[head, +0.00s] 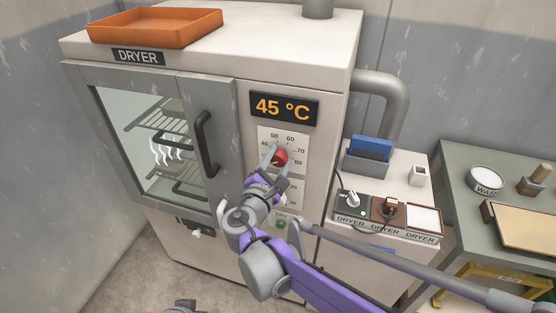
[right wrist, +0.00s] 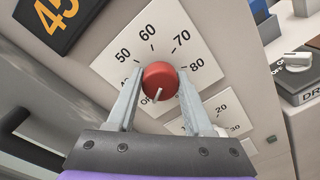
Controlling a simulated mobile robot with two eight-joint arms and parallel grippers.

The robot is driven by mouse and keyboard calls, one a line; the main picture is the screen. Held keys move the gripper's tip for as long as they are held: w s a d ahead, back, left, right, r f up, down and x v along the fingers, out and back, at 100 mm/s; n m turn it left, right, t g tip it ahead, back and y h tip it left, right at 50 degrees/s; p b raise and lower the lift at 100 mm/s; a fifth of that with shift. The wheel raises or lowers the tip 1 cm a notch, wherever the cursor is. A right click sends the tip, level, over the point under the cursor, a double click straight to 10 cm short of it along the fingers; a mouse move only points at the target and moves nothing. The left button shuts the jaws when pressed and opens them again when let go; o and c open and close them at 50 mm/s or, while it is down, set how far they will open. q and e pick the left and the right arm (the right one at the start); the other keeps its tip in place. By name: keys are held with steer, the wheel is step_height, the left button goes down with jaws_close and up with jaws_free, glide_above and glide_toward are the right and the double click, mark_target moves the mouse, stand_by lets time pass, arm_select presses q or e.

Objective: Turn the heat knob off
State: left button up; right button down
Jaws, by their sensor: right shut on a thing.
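The heat knob (right wrist: 160,81) is red and round and sits on a white dial plate marked up to 80. In the head view the knob (head: 281,157) is on the dryer's front panel, below the display (head: 284,107) reading 45 °C. My right gripper (right wrist: 158,84) is shut on the knob, one finger on each side. In the right wrist view the knob's white mark points down and slightly left, away from the numbers 50 to 80. The fingers hide part of the dial's lower scale. My left gripper's fingers are not in view.
The dryer door (head: 150,140) is closed, its handle (head: 207,143) left of my right gripper. A second dial plate (head: 292,192) lies below the knob. An orange tray (head: 155,27) is on top of the dryer. A side cabinet with switches (head: 352,199) stands to the right.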

steer(key=shift+c, duration=1.4)
jaws_free()
steer(key=v, duration=1.1)
steer(key=shift+b, duration=0.3)
steer(key=shift+w, duration=0.1)
steer(key=s+d+f+m+g+p, duration=0.1)
steer(key=s+d+f+m+g, duration=0.25)
steer(key=d, duration=0.25)
steer(key=s+d+f+m+g, duration=0.2)
steer(key=d+f+m, duration=0.15)
steer(key=d, duration=0.35)
steer(key=s+d+f+m+g+p, duration=0.1)
steer(key=s+d+f+m+g, duration=0.1)
steer(key=d+f+m+g, duration=0.3)
steer(key=s+d+f+m+y+p, duration=0.1)
steer(key=s+d+f+m+y, duration=0.2)
steer(key=s+m, duration=0.8)
steer(key=shift+s+g+y+p, duration=0.35)
steer(key=shift+g+y+p, duration=0.1)
steer(key=shift+y, duration=0.75)
